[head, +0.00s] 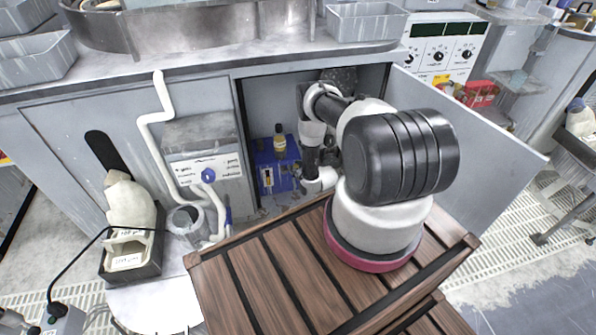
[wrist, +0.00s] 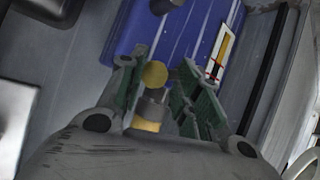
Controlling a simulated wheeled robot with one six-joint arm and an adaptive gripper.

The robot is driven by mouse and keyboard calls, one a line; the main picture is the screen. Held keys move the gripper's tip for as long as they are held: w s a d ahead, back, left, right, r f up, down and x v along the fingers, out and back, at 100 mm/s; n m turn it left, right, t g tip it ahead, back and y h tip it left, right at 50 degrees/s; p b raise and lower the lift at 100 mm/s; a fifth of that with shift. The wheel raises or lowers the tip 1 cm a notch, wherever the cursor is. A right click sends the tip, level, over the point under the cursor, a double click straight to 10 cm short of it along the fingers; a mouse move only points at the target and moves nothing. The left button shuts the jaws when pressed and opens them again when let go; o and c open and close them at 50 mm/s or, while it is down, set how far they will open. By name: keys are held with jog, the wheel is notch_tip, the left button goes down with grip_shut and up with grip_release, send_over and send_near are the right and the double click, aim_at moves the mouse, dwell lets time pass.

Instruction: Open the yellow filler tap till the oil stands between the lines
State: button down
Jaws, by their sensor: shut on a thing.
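The yellow filler tap (wrist: 155,74) shows in the wrist view as a round yellow knob above a grey stem and a brass-coloured part. My gripper (wrist: 163,88) is shut on it, a green-padded finger on each side. The tap is on or in front of the blue oil unit (wrist: 190,32), which stands inside the open cabinet in the head view (head: 263,157). The unit's sight gauge (wrist: 220,54) is a pale strip with a yellow-orange column and red and black marks. It also shows small in the head view (head: 267,179); I cannot tell the oil level against the lines.
An amber bottle (head: 280,142) stands on the blue unit. The cabinet door (head: 470,150) is open at right. A grey control box (head: 205,165) and white pipe (head: 160,118) are left of the opening. A slatted wooden platform (head: 265,280) lies in front.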

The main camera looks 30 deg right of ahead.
jog(key=shift+a, duration=0.3)
jog(key=c, duration=0.9)
grip_release()
jog(key=shift+a, duration=0.15)
jog(key=v, duration=1.2)
jog(key=shift+w+r, duration=0.1)
jog(key=shift+r, duration=0.05)
